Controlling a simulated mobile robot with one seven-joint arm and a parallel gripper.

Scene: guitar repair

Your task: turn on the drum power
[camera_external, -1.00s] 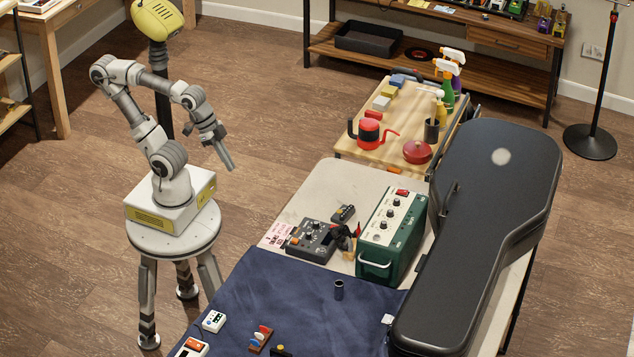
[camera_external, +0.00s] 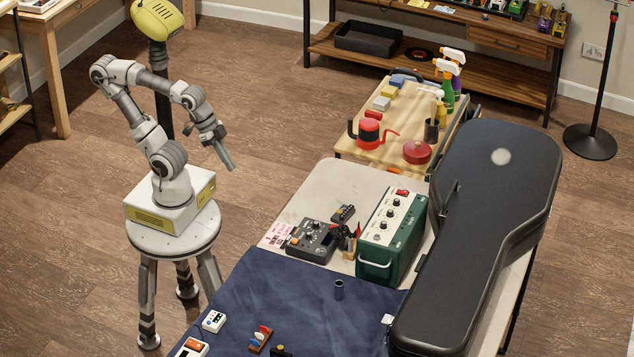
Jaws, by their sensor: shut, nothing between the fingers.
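A dark grey box with knobs (camera_external: 313,241), which looks like a drum machine, lies on the pale bench top left of a green amplifier. Its power switch is too small to make out. My gripper (camera_external: 229,164) is shut and empty. It points downward in the air at the left, over the floor side of the bench, well apart from the dark box.
The green amplifier (camera_external: 378,254) has a red switch (camera_external: 402,192) on top. A small dark pedal (camera_external: 343,213) lies behind the dark box. A black guitar case (camera_external: 487,205) covers the bench's right side. A blue cloth (camera_external: 300,300) covers the front.

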